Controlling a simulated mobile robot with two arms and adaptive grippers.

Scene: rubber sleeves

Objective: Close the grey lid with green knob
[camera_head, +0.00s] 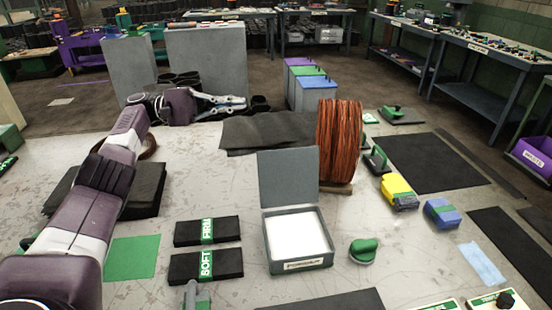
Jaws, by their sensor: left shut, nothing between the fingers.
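The grey lid (287,177) stands raised, about upright, at the back edge of an open grey box (297,266). The box holds white material and has a label on its front. I see the lid's plain inner face; no green knob shows on it. My left gripper (240,103) is shut and empty, behind and left of the lid and well apart from it. Its silver fingers point right. My right gripper is not in view.
A copper wire spool (340,141) stands close behind the lid on the right. A rounded green object (363,250) sits right of the box. Black foam blocks marked FIRM (188,232) and SOFT (185,267) lie left of it. Dark mats (265,130) lie behind.

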